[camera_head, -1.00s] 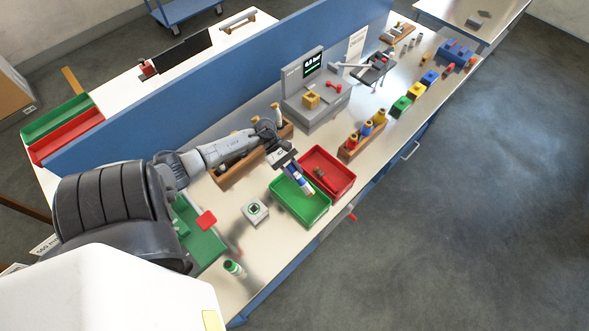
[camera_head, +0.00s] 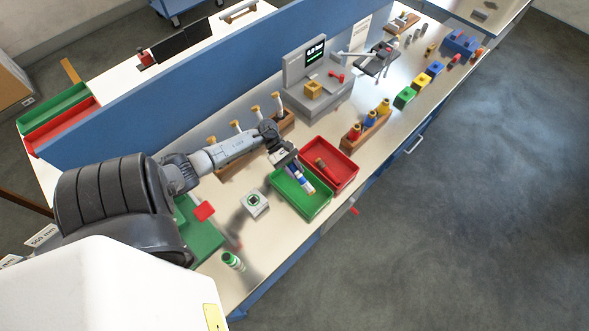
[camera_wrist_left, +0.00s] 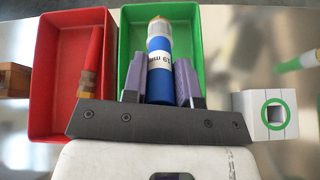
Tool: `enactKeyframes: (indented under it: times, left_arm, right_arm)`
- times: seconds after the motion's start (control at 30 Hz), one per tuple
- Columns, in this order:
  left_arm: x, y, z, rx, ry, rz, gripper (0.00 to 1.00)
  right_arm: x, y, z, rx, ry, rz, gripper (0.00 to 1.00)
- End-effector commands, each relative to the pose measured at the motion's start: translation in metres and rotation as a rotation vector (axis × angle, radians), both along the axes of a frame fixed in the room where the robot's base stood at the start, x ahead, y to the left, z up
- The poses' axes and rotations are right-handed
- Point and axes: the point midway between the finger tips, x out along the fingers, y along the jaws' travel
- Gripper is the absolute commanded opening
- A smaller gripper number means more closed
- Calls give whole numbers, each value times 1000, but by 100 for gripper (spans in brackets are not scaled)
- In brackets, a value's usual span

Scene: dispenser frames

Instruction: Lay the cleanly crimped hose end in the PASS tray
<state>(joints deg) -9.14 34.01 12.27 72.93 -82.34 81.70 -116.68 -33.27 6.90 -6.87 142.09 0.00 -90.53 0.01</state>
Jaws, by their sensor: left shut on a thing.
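My left gripper (camera_head: 287,160) is shut on a hose end (camera_head: 304,181), which has a blue body, a white printed band and a brass-coloured tip. In the left wrist view the hose end (camera_wrist_left: 159,77) lies between the two purple fingers, its tip pointing away from me. It is over the green tray (camera_head: 317,211), within its outline; I cannot tell whether it touches the floor. The green tray also shows in the wrist view (camera_wrist_left: 190,12). My right gripper is not in view.
A red tray (camera_head: 352,171) holding a red hose piece (camera_wrist_left: 94,52) adjoins the green tray. A white block with a green ring (camera_head: 254,204) stands left of the trays. Behind the arm is a wooden rack (camera_head: 284,124) of hoses. A green-capped item (camera_head: 233,261) stands near the front edge.

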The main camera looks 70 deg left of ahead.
Motion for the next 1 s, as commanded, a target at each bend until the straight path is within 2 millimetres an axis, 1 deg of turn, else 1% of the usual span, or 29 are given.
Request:
enactKeyframes:
  times: [0.13,0.17,0.4,0.47,0.67,0.77,0.87,1.0]
  left_arm:
    - [0,0,1,-1,-2,0,0]
    - [0,0,1,-1,-2,0,29]
    - [0,0,1,0,-1,0,52]
    - [0,0,0,0,-1,-1,56]
    - [0,0,0,1,1,1,56]
    - [-1,3,1,1,0,0,56]
    - [-4,11,4,3,1,1,56]
    - [-12,32,16,5,1,0,56]
  right_arm:
    - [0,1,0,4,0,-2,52]
    - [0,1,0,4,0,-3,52]
    - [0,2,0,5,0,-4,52]
    - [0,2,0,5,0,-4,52]
    - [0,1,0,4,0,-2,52]
    - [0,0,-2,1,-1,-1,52]
    - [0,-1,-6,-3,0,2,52]
    - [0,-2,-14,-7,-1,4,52]
